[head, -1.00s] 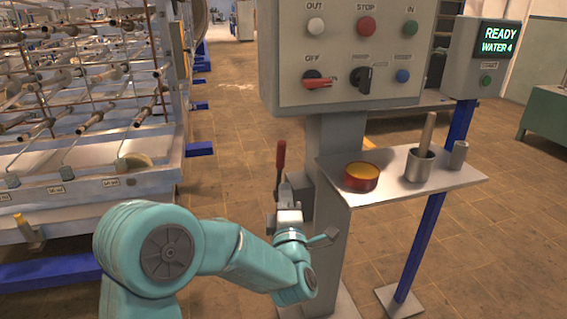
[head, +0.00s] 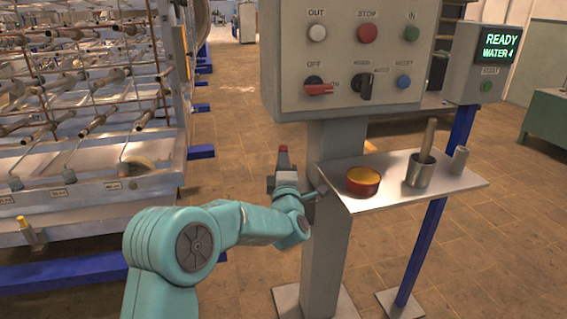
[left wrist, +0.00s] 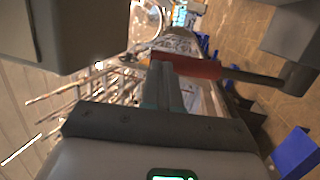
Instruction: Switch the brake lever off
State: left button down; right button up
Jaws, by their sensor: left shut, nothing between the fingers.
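The brake lever (head: 283,149) stands at the left side of the grey column. In the head view only its red tip shows above my left gripper (head: 283,163), which hides the rest. The left wrist view shows its red handle (left wrist: 187,65) and dark shaft (left wrist: 255,77) lying across the picture. My left gripper (left wrist: 163,85) is shut with nothing between its fingers. Its fingertips are close to the red handle; I cannot tell whether they touch it. My right gripper is not in view.
The control panel (head: 345,60) is on the column (head: 330,235) above. A shelf (head: 400,190) to the right carries a red-and-yellow round tin (head: 362,184), a grey cup (head: 420,172) with a stick, and a small cylinder (head: 459,160). A rack (head: 80,180) stands left, with floor between.

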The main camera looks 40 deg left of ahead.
pick_arm(q)
jog(key=w+a+p, duration=0.1)
jog(key=p, duration=0.1)
jog(key=w+a+r+g+h+p, duration=0.1)
jog(key=p, duration=0.1)
jog(key=w+a+r+g+p, duration=0.1)
jog(key=p, duration=0.1)
jog(key=shift+a+r+n+h, duration=0.15)
jog(key=shift+a+n+h, duration=0.15)
jog(key=shift+a+h, duration=0.1)
jog(key=shift+w+a+p, duration=0.1)
jog(key=shift+w+p, duration=0.1)
jog(key=shift+p, duration=0.15)
jog(key=shift+a, duration=0.1)
